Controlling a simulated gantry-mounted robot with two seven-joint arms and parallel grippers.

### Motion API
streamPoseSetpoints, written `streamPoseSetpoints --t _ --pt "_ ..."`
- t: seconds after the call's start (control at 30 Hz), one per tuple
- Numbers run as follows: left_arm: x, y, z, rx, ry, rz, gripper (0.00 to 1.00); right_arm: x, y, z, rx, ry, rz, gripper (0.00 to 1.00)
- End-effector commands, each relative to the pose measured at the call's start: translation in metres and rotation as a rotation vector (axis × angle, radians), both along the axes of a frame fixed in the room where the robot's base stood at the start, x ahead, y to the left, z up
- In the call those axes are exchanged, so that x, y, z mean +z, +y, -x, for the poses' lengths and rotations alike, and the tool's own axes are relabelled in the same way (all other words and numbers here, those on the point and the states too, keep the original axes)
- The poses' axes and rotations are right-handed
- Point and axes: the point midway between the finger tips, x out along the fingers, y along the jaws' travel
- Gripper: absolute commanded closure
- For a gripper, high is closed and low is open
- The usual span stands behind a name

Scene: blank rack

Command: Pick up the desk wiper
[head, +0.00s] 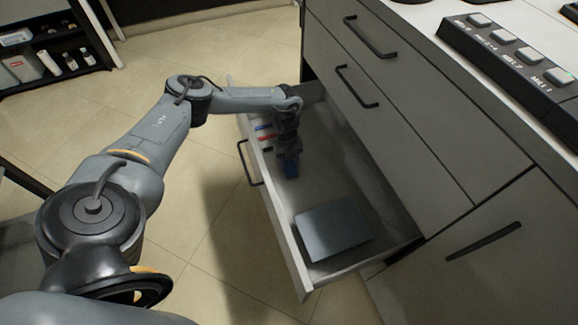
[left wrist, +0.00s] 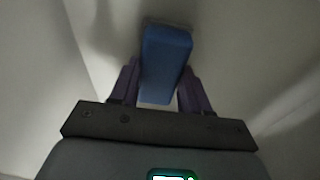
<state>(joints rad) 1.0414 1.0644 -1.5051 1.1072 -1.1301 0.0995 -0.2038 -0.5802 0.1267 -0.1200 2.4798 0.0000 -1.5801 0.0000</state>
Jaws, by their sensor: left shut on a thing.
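The desk wiper looks like a small blue block with a pale lower face. In the head view the blue block (head: 291,167) is inside the open drawer (head: 285,228), under my left gripper (head: 289,158). In the left wrist view the blue block (left wrist: 166,55) lies between the two fingers of my left gripper (left wrist: 160,88), which is shut on it. I cannot tell whether the block still touches the drawer floor. My right gripper is in neither view.
A flat grey-blue box or book (head: 334,230) lies in the drawer's near part. Red and blue items (head: 265,132) lie near its far left wall. The grey cabinet (head: 420,120) rises to the right. A black button panel (head: 520,70) sits on the counter.

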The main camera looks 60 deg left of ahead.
Motion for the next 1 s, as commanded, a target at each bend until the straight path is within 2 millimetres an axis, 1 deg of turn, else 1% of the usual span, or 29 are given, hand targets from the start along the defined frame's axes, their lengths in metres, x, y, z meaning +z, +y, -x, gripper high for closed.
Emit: streamPoseSetpoints --t 0.17,0.33,0.47,0.57,0.8,1.0 --pt "0.0 0.0 0.0 0.0 0.0 0.0 0.85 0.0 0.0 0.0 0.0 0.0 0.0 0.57" --pt "0.009 0.0 0.0 0.0 0.0 0.0 0.85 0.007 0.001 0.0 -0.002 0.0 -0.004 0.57" --pt "0.027 0.0 0.0 0.0 -0.001 0.0 0.85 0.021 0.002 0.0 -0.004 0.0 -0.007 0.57" --pt "0.048 0.0 0.0 -0.001 -0.001 0.001 0.85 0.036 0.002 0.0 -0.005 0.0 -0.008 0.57" --pt "0.075 -0.047 -0.017 -0.006 -0.001 0.003 0.85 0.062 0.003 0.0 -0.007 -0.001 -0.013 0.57" --pt "0.094 -0.08 -0.03 -0.005 0.0 0.002 0.85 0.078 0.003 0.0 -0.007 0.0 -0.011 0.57"
